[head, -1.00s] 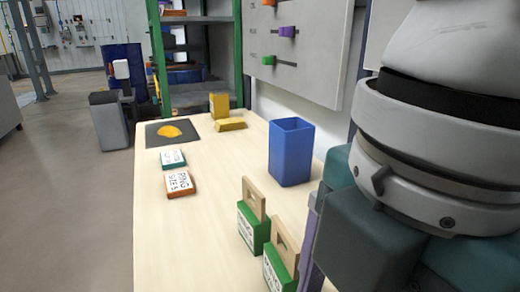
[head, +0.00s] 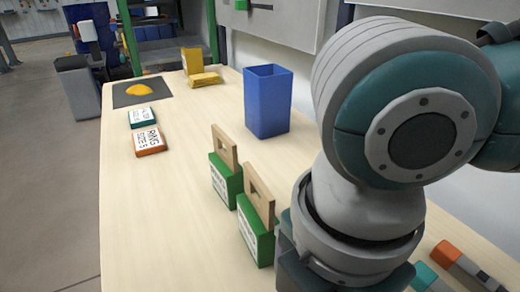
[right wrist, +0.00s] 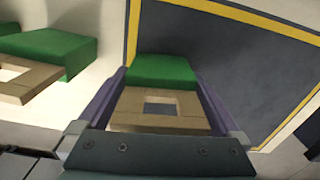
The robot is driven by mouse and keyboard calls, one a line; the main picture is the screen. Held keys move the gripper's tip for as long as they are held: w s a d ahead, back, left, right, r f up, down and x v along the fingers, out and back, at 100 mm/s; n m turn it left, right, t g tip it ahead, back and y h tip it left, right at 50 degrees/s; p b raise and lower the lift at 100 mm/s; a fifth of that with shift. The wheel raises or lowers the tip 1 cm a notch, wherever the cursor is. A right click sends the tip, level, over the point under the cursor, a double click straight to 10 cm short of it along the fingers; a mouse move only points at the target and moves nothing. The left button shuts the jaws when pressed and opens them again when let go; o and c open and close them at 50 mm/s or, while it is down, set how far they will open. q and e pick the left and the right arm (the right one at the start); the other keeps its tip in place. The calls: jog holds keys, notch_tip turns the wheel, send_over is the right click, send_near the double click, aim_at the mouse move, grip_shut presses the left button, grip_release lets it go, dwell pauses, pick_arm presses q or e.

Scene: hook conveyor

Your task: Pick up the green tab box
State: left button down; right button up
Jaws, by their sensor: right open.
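Two green boxes with pale wooden tabs stand on the table in the head view. The farther green tab box (head: 226,180) is just left of the nearer green tab box (head: 254,232). My right arm comes down beside the nearer one, and its gripper is mostly hidden there. In the right wrist view, the open purple fingers of my right gripper (right wrist: 160,82) lie on either side of one green tab box (right wrist: 162,70), with its holed wooden tab between them. Contact cannot be told. The other green tab box (right wrist: 55,50) is at the left. My left gripper is not in view.
A blue bin (head: 267,102) stands behind the green boxes. A teal-and-white box (head: 142,118) and an orange-and-white box (head: 149,142) lie to the left. A dark mat (head: 125,97) holds a yellow item. The front-left table is clear.

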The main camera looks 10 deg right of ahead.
jog(key=shift+f, duration=0.3)
jog(key=c, duration=1.1)
jog(key=shift+r, duration=0.15)
